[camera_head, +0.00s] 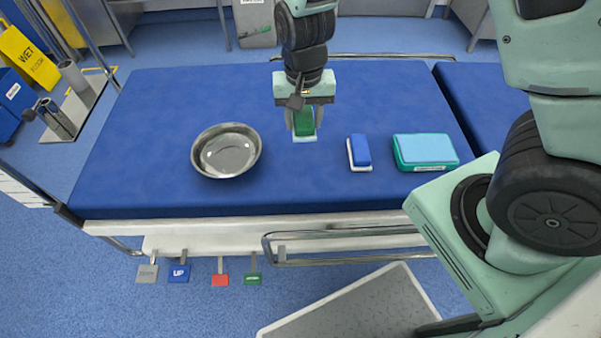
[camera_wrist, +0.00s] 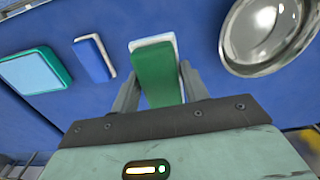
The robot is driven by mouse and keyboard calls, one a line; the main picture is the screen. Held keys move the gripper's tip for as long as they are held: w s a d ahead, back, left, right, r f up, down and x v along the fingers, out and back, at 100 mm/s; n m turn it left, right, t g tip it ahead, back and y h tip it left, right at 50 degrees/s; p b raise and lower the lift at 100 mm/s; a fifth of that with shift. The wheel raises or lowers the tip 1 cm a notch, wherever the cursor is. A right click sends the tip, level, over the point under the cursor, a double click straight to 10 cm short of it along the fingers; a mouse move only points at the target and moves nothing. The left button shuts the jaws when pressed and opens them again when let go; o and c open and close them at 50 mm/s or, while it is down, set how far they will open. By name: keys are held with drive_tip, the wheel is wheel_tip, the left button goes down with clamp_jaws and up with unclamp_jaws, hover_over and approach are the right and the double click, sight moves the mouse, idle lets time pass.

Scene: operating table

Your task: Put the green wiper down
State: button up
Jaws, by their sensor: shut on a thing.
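The green wiper (camera_head: 304,123) has a green body and a white base. My gripper (camera_head: 304,128) is shut on it and points down over the blue operating table (camera_head: 130,150). In the wrist view, the green wiper (camera_wrist: 157,75) sits between the two fingers of my gripper (camera_wrist: 158,90), with its white edge at the far end. I cannot tell whether its base touches the table or is a little above it.
A round metal bowl (camera_head: 226,150) stands left of my gripper. A blue wiper (camera_head: 359,151) with a white base and a green-and-light-blue box (camera_head: 425,151) lie to the right. Bare table lies between the bowl and the blue wiper.

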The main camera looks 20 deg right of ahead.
sight(300, 161)
drive_tip(key=shift+s+a+f+b, duration=0.25)
drive_tip(key=shift+a+f+b, duration=0.2)
drive_tip(key=shift+f, duration=0.25)
wheel_tip(300, 161, down, 10)
drive_tip(key=b, duration=0.2)
drive_tip(key=shift+r+b, duration=0.25)
drive_tip(key=shift+b, duration=0.1)
drive_tip(key=shift+f, duration=0.15)
